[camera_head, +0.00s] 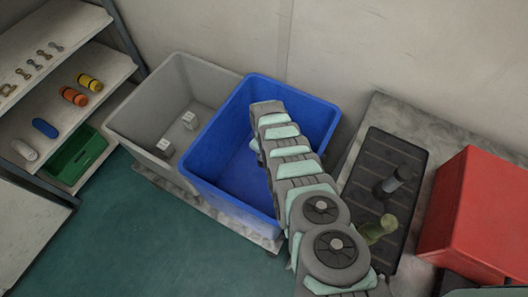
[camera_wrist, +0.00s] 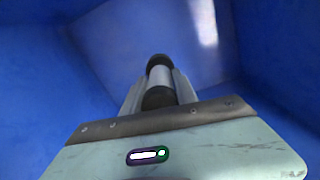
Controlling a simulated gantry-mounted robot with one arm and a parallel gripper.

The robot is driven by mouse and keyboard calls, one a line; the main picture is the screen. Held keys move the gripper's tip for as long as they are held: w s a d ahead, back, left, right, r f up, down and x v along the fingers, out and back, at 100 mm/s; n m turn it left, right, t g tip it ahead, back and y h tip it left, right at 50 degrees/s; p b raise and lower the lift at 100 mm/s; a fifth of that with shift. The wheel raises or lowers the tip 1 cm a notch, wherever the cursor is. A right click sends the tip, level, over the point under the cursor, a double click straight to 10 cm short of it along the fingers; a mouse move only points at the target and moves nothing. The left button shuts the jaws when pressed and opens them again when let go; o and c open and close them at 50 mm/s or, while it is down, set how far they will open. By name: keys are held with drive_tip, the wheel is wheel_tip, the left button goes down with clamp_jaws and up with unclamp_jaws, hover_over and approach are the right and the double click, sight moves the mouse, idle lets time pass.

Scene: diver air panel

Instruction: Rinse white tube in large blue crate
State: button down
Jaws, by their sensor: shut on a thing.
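The large blue crate (camera_head: 221,167) stands open near the middle of the head view. My arm reaches over it and hides part of its inside. In the wrist view, blue crate walls (camera_wrist: 55,75) surround my gripper (camera_wrist: 160,84). My gripper is shut on a pale tube with black ends, the white tube (camera_wrist: 159,76). The tube lies between the two grey fingers, its near black end toward the camera. In the head view the tube and fingertips are hidden behind my arm. I cannot tell whether the tube touches the crate floor.
A grey crate (camera_head: 128,124) holding two small pale blocks stands left of the blue crate. Shelves at left hold yellow (camera_head: 90,83), orange (camera_head: 74,96), blue and whitish cylinders, and a green bin (camera_head: 78,160). At right are a black rack (camera_head: 385,150) and a red box (camera_head: 480,215).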

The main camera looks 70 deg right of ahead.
wheel_tip(320, 180, up, 26)
drive_tip(key=p, duration=2.5)
wheel_tip(320, 180, up, 4)
drive_tip(key=p, duration=0.3)
drive_tip(key=shift+p, duration=0.4)
drive_tip(key=shift+f, duration=0.1)
